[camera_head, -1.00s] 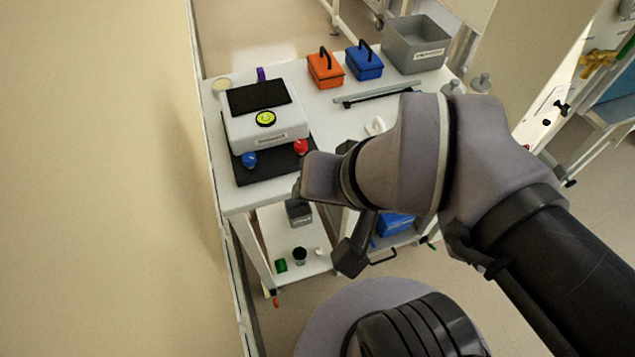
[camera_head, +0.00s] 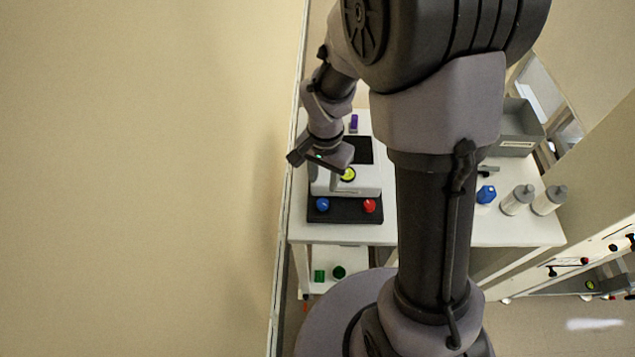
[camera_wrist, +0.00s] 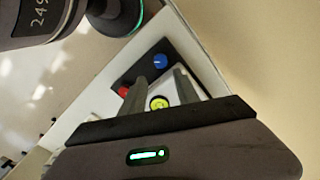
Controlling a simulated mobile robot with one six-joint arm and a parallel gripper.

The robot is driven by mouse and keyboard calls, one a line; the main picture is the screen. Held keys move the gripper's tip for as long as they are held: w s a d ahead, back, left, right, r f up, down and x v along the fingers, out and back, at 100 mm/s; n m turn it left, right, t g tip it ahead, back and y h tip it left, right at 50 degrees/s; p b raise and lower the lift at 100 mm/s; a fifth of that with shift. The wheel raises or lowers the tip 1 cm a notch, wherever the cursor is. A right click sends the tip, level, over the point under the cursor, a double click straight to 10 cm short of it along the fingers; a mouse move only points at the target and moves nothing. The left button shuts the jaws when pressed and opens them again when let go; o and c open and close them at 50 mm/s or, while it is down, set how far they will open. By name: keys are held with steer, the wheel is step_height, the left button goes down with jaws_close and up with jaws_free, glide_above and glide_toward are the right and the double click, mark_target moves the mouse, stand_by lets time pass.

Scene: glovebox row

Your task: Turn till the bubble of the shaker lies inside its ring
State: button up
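The shaker (camera_head: 362,184) is a white box with a black top. Its round yellow-green bubble level (camera_head: 348,174) shows on the upper face, and also in the wrist view (camera_wrist: 159,103). The bubble's place against its ring is too small to tell.
The white table (camera_head: 520,226) carries a grey bin (camera_head: 517,130), two grey-white bottles (camera_head: 518,200) and a blue item (camera_head: 486,194) at right. A wall (camera_head: 150,180) stands close at left. Green items (camera_head: 320,275) lie on a lower shelf. My arm hides the table's middle.

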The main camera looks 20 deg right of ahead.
mark_target(323, 203)
step_height(323, 203, down, 11)
steer(key=shift+r+b, duration=0.15)
steer(key=shift+b, duration=0.8)
jaws_close()
